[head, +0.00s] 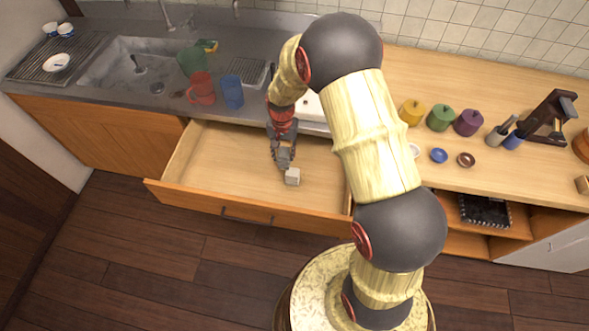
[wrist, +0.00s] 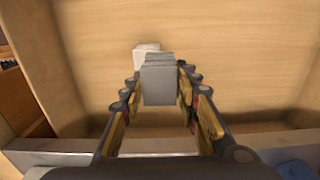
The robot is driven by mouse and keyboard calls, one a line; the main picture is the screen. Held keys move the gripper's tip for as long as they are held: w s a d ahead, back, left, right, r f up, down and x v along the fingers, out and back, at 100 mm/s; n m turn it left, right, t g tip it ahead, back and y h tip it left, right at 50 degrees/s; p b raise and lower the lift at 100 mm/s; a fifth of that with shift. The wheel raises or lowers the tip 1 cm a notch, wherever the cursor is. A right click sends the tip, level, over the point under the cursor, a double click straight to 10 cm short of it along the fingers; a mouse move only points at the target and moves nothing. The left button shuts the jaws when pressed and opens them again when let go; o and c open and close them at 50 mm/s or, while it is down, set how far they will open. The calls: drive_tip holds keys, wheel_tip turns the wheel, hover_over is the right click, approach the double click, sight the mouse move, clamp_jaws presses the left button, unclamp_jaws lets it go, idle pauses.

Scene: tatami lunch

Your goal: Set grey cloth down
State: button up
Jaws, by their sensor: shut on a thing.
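The grey cloth (wrist: 158,84) is a small folded block between the two fingers of my gripper (wrist: 160,72) in the wrist view. The fingers are shut on its sides. In the head view my gripper (head: 283,160) points down inside the open drawer (head: 220,160). A whitish folded piece (head: 292,177) lies on the drawer floor close to the fingertips; it also shows just beyond the grey cloth in the wrist view (wrist: 146,50), partly hidden by it. I cannot tell whether the grey cloth touches the drawer floor.
The drawer floor is otherwise bare, with free room to the left. The drawer front (head: 240,210) and side walls stand around it. A red pitcher (head: 202,88) and a blue cup (head: 232,92) stand on the counter behind. Several lidded pots stand on the right counter.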

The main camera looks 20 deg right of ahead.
drive_tip(key=s+d+f+b, duration=0.1)
drive_tip(key=s+d+f, duration=0.1)
drive_tip(key=d+f, duration=0.2)
drive_tip(key=s+d+f+b, duration=0.2)
drive_tip(key=d+f, duration=0.2)
drive_tip(key=s+d+f+b, duration=0.1)
drive_tip(key=s+d+f, duration=0.1)
drive_tip(key=d+f, duration=0.2)
drive_tip(key=shift+s+d+f+b, duration=0.15)
drive_tip(key=shift+d+b, duration=0.1)
drive_tip(key=shift+b, duration=0.05)
drive_tip(key=shift+f, duration=0.3)
drive_tip(key=shift+f, duration=0.1)
drive_tip(key=o, duration=0.9)
drive_tip(key=shift+o, duration=0.5)
